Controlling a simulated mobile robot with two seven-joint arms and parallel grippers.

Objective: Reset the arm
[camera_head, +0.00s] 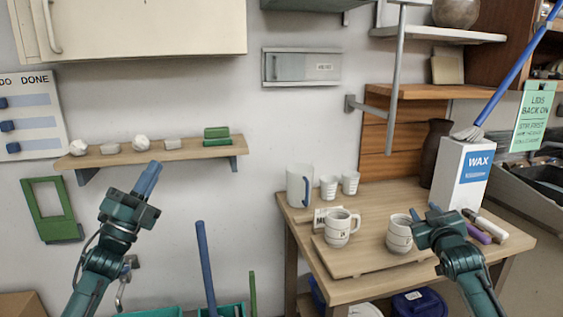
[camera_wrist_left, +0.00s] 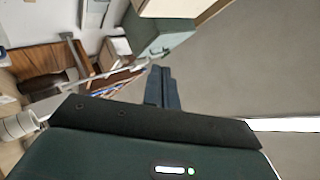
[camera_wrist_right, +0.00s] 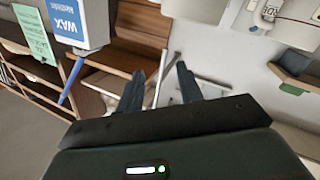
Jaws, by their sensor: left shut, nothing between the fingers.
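My left gripper (camera_head: 148,180) is raised in front of the wall at the left of the head view, just below the small wooden shelf in the picture. Its blue fingers are together, with nothing between them, and they also show shut in the left wrist view (camera_wrist_left: 162,88). My right gripper (camera_head: 436,212) is over the right part of the wooden table, in front of a white mug (camera_head: 399,236) that it partly hides. In the right wrist view its two fingers (camera_wrist_right: 160,88) stand apart with nothing between them.
The table (camera_head: 380,285) bears another mug (camera_head: 340,230), a white pitcher (camera_head: 299,186), small cups and a WAX box (camera_head: 459,178) with a brush on top. A wall shelf (camera_head: 190,151) holds small pieces. A blue handle (camera_head: 206,265) rises from green buckets below.

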